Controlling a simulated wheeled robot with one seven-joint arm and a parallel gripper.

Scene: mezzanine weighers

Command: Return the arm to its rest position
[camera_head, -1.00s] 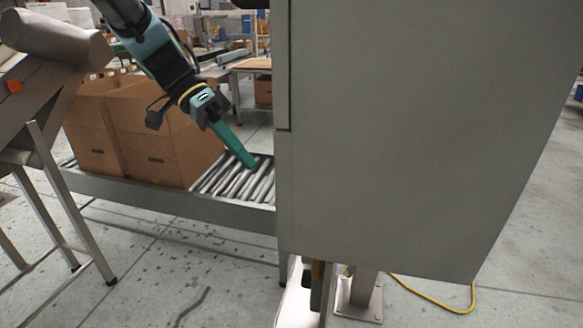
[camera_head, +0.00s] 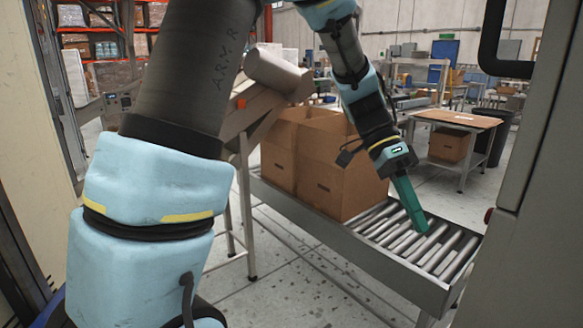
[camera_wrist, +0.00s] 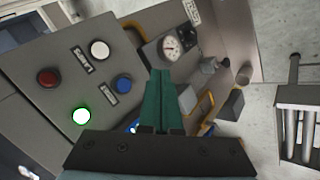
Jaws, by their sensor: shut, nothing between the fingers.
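My gripper (camera_head: 424,228) hangs at the end of my arm in the head view, its green fingers pointing down and to the right in front of the roller conveyor (camera_head: 440,268). I cannot tell how far it is from the rollers. In the wrist view the green fingers (camera_wrist: 161,74) lie together, shut and empty. Ahead of them is a grey control panel (camera_wrist: 40,105) with a red button (camera_wrist: 47,78), a white button (camera_wrist: 99,49), a blue button (camera_wrist: 123,83) and a lit green-rimmed button (camera_wrist: 81,116).
Open cardboard boxes (camera_head: 335,178) stand on the conveyor, left of my gripper. A grey cabinet (camera_head: 535,185) fills the right edge. A table (camera_head: 457,119) stands behind. In the wrist view, grey blocks and yellow handles (camera_wrist: 205,103) lie right of the fingers.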

